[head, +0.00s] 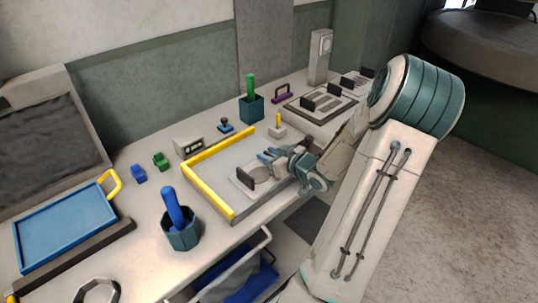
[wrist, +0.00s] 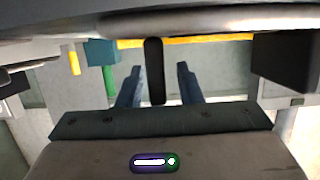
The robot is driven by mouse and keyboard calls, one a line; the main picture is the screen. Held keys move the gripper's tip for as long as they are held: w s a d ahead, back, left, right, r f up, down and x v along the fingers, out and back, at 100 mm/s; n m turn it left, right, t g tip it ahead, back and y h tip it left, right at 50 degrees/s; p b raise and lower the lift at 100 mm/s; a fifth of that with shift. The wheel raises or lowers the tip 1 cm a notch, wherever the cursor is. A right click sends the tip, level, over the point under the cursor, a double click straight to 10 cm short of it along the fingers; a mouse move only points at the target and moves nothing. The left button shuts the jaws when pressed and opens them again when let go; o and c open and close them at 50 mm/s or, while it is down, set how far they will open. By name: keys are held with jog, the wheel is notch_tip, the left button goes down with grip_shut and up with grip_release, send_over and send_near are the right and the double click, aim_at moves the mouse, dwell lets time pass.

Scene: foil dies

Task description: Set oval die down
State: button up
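My gripper (head: 272,157) is low over the near right part of the yellow-edged work area. In the wrist view its two blue fingers (wrist: 160,80) stand apart, on either side of a dark upright handle (wrist: 153,70). Clear space shows between the handle and the right finger; contact on the left cannot be made out. In the head view a pale plate (head: 240,182) with a dark handle (head: 246,178) and a grey rounded shape (head: 262,173) lies beside the fingers. Which die is the oval one cannot be told; the gripper hides part of this spot.
A grey rack (head: 318,117) with dark-handled dies stands at the back right. The yellow border (head: 207,190) edges the work area. A dark blue cup (head: 183,239) with a blue rod, a teal cup (head: 252,108) and a blue tray (head: 65,228) stand around it.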

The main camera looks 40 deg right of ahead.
jog(key=v, duration=1.1)
jog(key=shift+s+p, duration=0.35)
jog(key=shift+w, duration=0.1)
